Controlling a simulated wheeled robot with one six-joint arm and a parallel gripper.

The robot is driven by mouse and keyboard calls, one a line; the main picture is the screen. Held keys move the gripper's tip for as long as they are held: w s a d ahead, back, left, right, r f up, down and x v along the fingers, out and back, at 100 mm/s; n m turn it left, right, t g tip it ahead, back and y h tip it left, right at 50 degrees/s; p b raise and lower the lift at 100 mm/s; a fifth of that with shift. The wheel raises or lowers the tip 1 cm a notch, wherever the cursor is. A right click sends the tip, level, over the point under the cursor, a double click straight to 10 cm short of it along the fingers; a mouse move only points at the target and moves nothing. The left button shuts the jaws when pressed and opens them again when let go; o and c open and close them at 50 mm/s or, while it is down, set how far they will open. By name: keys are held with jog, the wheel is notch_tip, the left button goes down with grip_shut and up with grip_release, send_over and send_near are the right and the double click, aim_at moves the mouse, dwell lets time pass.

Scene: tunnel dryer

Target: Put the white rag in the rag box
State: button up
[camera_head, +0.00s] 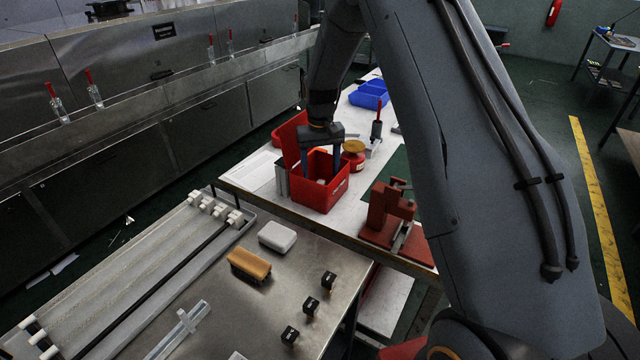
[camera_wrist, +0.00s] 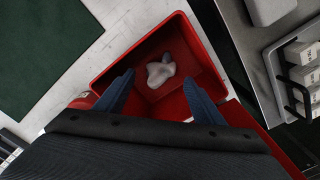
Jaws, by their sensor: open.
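A red open-topped box (camera_head: 335,193) stands on the white table, and its red lid is raised at the left side. In the wrist view the red box (camera_wrist: 112,76) is seen from above, with the white rag (camera_wrist: 161,71) lying crumpled inside on its floor. My gripper (camera_head: 334,166) points down into the mouth of the box. Its two blue-grey fingers, seen in the wrist view (camera_wrist: 158,92), are spread apart with nothing between them. The rag lies just beyond the fingertips, apart from them.
A steel bench with a white block (camera_head: 277,236), an orange-brown brush (camera_head: 249,266) and several black knobs is in front. A red clamp-like device (camera_head: 388,212) stands right of the box. Behind are a red jar (camera_head: 354,154) and a blue bin (camera_head: 370,95).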

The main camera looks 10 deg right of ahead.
notch_tip(320, 180, up, 6)
jog(key=b, duration=0.1)
jog(key=s+r, duration=0.2)
jog(key=s, duration=3.1)
jog(key=shift+r+t, duration=0.2)
jog(key=shift+t, duration=0.2)
